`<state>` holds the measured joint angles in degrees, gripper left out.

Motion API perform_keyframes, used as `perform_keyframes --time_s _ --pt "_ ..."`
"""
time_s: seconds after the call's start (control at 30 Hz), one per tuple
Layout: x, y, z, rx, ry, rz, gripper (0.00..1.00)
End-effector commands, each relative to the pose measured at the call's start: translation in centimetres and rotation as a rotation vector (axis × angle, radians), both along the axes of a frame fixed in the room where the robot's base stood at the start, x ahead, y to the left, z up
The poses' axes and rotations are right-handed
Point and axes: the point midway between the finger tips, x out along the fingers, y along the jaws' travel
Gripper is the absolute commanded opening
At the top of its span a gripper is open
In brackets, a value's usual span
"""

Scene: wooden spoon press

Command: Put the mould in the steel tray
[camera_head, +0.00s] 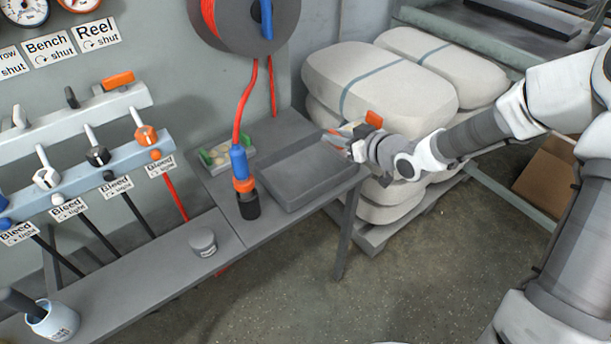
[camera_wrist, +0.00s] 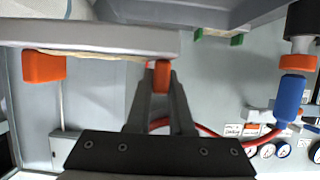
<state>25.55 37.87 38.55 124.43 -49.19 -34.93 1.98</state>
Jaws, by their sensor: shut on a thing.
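My gripper (camera_wrist: 160,78) is shut on one orange block of the mould, and the other block (camera_wrist: 44,67) is free at the left. In the head view my gripper (camera_head: 357,143) is beyond the right edge of the steel tray (camera_head: 312,172), above bench height.
The tray stands on a grey bench (camera_head: 215,222). A hose with a blue and orange nozzle (camera_head: 242,175) hangs just left of the tray. A small tray with green pieces (camera_head: 214,157) lies behind it. Stacked pale sacks (camera_head: 370,85) stand behind my gripper.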

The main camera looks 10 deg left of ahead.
Motion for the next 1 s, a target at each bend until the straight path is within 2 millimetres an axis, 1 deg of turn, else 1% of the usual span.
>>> perform_keyframes --time_s 0.07,0.17,0.5,0.6,0.7,0.8,0.9,1.0 --pt "-0.1 0.6 -0.2 0.001 -0.007 0.005 0.00" --pt "-0.5 2.1 -1.3 0.002 -0.005 0.007 0.00" --pt "-2.0 8.3 -5.1 0.003 -0.006 0.007 0.00" --pt "-2.3 9.8 -5.9 0.001 -0.006 0.006 0.00" --pt "-2.6 10.8 -6.5 0.002 -0.006 0.005 0.00" --pt "-2.6 11.3 -6.7 0.002 -0.007 0.003 0.00" --pt "-2.7 11.4 -7.1 0.001 -0.006 0.002 0.00" --pt "-2.7 11.4 -8.2 0.001 -0.004 0.002 0.00"
